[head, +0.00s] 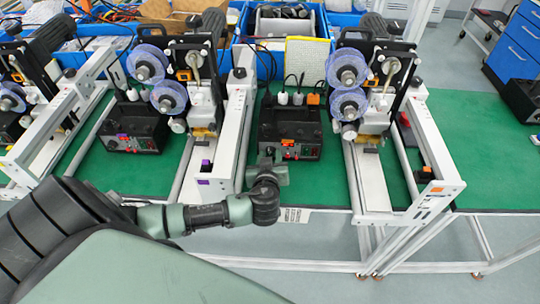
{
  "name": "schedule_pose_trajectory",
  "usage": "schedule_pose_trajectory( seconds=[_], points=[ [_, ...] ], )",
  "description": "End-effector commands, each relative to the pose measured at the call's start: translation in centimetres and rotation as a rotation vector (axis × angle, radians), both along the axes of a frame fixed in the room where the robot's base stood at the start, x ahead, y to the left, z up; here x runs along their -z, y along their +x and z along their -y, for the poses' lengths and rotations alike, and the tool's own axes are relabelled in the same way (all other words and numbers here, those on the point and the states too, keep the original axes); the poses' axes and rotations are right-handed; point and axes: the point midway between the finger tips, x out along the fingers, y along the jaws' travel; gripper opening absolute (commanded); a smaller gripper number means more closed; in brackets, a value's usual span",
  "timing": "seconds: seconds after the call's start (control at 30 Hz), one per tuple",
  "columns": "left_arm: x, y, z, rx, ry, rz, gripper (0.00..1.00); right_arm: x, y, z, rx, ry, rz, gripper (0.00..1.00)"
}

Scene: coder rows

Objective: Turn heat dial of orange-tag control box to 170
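The orange-tag control box (290,118) is a black box on the green bench top, left of the right-hand coder machine. An orange tag (313,99) shows at its top right, and an orange-red display is lit on its front panel. The dial and its reading are too small to make out. My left gripper (268,158) is at the lower left of the front panel, very close to it. I cannot tell whether it touches a dial or whether its fingers are open. It hides part of the panel's left side. My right gripper is not in view.
A similar black control box (135,128) with a purple tag stands further left. White-framed coder machines (370,185) with purple reels flank the orange-tag box. Blue bins (285,25) line the back.

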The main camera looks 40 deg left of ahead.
Motion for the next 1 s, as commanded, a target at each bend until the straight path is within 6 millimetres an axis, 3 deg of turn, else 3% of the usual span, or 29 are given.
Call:
schedule_pose_trajectory(
  seconds=[0.13, 0.27, 0.67, 1.0],
  points=[
    [0.0, 0.0, 0.0, 0.000, 0.000, 0.000, 0.35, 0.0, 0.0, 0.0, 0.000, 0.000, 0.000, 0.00],
    [0.0, 0.0, 0.0, 0.000, 0.000, 0.000, 0.00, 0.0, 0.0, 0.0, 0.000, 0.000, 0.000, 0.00],
    [0.4, -0.1, 0.2, -0.002, 0.034, -0.026, 0.00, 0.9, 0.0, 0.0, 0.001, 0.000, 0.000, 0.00],
    [0.5, -0.1, 0.3, -0.007, 0.225, -0.147, 0.00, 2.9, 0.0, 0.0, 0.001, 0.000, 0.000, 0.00]
  ],
)
